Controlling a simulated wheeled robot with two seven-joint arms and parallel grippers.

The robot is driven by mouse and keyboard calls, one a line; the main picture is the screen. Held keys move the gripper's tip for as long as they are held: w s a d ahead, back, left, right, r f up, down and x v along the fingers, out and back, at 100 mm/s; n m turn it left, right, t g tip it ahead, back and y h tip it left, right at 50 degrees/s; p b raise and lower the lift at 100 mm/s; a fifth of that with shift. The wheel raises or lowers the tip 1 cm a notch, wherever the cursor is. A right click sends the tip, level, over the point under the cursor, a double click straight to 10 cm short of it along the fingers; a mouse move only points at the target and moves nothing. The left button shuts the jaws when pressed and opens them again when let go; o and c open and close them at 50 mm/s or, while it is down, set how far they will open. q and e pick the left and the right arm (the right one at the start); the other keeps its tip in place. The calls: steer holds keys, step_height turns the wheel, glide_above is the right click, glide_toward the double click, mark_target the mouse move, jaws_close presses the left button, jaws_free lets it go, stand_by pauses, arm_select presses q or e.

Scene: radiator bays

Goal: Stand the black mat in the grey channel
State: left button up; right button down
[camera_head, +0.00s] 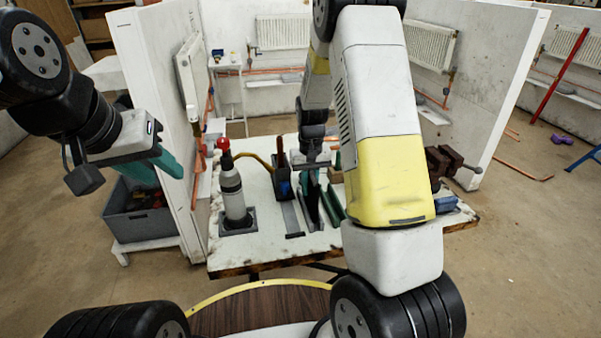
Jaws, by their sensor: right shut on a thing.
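The black mat (311,206) is a thin dark sheet standing on edge near the middle of the white-topped bench. My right gripper (309,178) is above it, pointing down and shut on its upper part. The grey channel (291,219) appears as a narrow grey strip on the bench, just left of the mat. Whether the mat's lower edge touches the bench is unclear. My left gripper (163,160) is at the left, in front of the white partition, away from the bench; its finger gap is hidden. My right arm hides part of the bench.
On the bench (262,247) a grey bottle with a red top (231,190) stands left of the channel. A vise (446,164) sits at the right edge.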

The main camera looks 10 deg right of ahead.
mark_target(310, 173)
steer(key=shift+f, duration=1.05)
steer(key=c, duration=1.3)
jaws_free()
steer(key=shift+r, duration=3.55)
